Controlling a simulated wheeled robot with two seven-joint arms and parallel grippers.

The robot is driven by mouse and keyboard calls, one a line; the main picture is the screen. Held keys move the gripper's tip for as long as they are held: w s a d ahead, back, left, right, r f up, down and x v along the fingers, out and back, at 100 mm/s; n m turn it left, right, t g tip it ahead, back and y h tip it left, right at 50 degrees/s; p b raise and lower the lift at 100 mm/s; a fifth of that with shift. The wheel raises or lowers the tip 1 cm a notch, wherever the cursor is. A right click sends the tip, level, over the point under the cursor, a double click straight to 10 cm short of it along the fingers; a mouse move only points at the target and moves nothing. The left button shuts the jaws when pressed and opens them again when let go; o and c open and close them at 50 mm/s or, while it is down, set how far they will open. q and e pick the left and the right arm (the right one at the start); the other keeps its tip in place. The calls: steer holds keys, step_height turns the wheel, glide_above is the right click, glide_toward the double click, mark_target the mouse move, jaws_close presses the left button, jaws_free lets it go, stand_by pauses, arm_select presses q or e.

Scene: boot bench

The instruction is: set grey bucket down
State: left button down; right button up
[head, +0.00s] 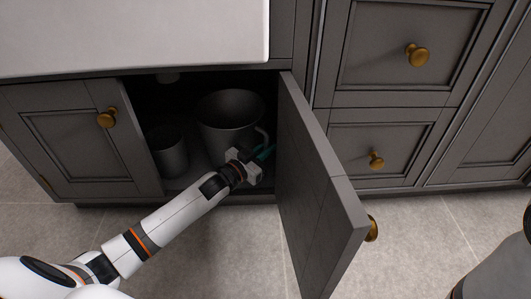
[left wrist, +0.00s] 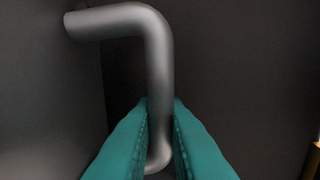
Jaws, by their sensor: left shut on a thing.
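The grey bucket (head: 229,117) is inside the open cabinet under the white counter, upright as far as I can tell, with its handle on its right side. My left gripper (head: 264,154) reaches into the cabinet opening at the bucket's front right. In the left wrist view, my left gripper's teal fingers (left wrist: 160,140) are shut on the lower part of the bent grey handle (left wrist: 155,50). The bucket's base is partly hidden behind my left arm, so I cannot tell whether it touches the cabinet floor. My right gripper is not in view.
A smaller grey container (head: 168,152) stands left of the bucket. The open cabinet door (head: 318,190) stands close to the right of my left gripper. The other door (head: 75,140) is at the left. Drawers (head: 385,150) are at the right. The tiled floor in front is clear.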

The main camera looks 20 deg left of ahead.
arm_select(q)
steer(key=shift+r, duration=0.2)
steer(key=c, duration=1.8)
jaws_free()
steer(key=shift+f, duration=0.2)
steer(key=o, duration=0.3)
steer(key=shift+o, duration=0.2)
steer(key=shift+r, duration=0.1)
steer(key=p+v, duration=0.7)
steer(key=v, duration=0.5)
